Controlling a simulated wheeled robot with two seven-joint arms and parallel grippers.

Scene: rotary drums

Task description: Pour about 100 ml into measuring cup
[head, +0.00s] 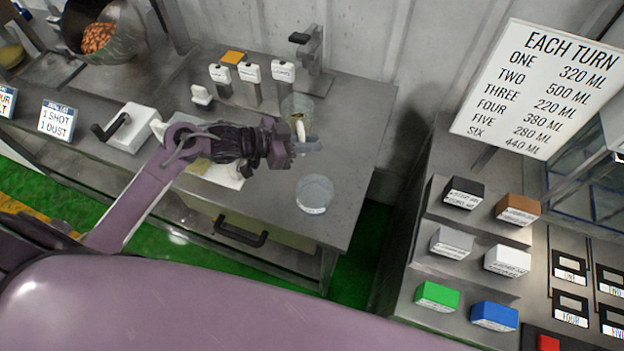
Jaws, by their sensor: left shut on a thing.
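My left gripper (301,139) is above the steel table, near its right end. It is shut on a clear container (297,104), which shows just behind and above the fingers; the gripper hides part of it. Whether it is tilted or holds liquid is hard to tell. A clear round glass cup (314,193) stands on the table, in front of the gripper and slightly to its right, apart from it. No marks can be read on it. My right gripper is not in view.
Several small labelled levers (251,72) and a dispenser stand (312,55) are at the table's back. A white block with a black handle (130,128) is left. The steel table (355,125) is clear at right. Coloured blocks and a sign (540,85) are farther right.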

